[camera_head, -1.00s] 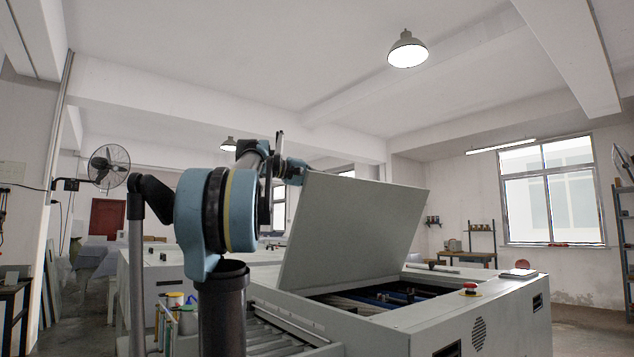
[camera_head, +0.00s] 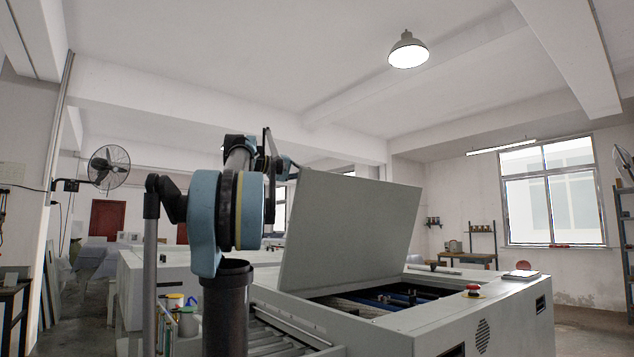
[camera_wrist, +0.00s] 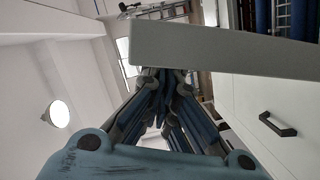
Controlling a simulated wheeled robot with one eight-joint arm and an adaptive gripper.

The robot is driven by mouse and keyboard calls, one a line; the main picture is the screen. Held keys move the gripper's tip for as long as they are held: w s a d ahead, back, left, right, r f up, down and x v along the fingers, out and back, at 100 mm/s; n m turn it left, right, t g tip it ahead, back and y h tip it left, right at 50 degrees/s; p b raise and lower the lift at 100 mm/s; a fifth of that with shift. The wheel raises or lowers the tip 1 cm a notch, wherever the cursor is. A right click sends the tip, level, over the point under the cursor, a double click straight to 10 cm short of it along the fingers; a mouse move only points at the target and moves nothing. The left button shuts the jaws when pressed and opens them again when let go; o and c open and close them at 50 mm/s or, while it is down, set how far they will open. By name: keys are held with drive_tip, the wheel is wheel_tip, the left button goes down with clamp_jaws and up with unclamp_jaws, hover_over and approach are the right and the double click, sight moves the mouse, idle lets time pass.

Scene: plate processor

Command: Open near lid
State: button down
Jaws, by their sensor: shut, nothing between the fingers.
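The near lid (camera_head: 350,232) is a flat grey-white panel on the white machine. It stands raised and steeply tilted, its top edge high above the open compartment (camera_head: 375,300). My gripper (camera_wrist: 162,75) shows in the wrist view with its blue-grey fingers drawn together and nothing between them. The fingertips lie close to the edge of a pale slab (camera_wrist: 225,50), which looks like the lid; its edge partly covers them, and I cannot tell whether they touch. In the head view the gripper is hidden behind the lid's upper left corner.
A red emergency button (camera_head: 472,291) sits on the machine's top at right. A roller conveyor (camera_head: 285,335) runs at the machine's left front. Bottles (camera_head: 178,302) stand left of my arm. A black handle (camera_wrist: 277,125) is on a white surface in the wrist view.

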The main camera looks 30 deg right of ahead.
sight(325, 177)
drive_tip(key=w+a+r+n, duration=0.2)
drive_tip(key=w+a, duration=0.5)
drive_tip(key=s+d+f, duration=0.1)
drive_tip(key=s+d, duration=0.4)
drive_tip(key=d, duration=0.5)
drive_tip(key=shift+f, duration=0.3)
idle(0.4)
drive_tip(key=shift+s+d+f+m, duration=0.1)
drive_tip(key=shift+s+f+m, duration=0.25)
drive_tip(key=shift+s, duration=0.75)
drive_tip(key=shift+s+d+f+m, duration=0.1)
drive_tip(key=shift+s+f+m, duration=0.2)
drive_tip(key=shift+s, duration=0.85)
drive_tip(key=shift+s+f+m, duration=0.3)
drive_tip(key=shift+s+m, duration=0.05)
drive_tip(key=shift+s, duration=0.75)
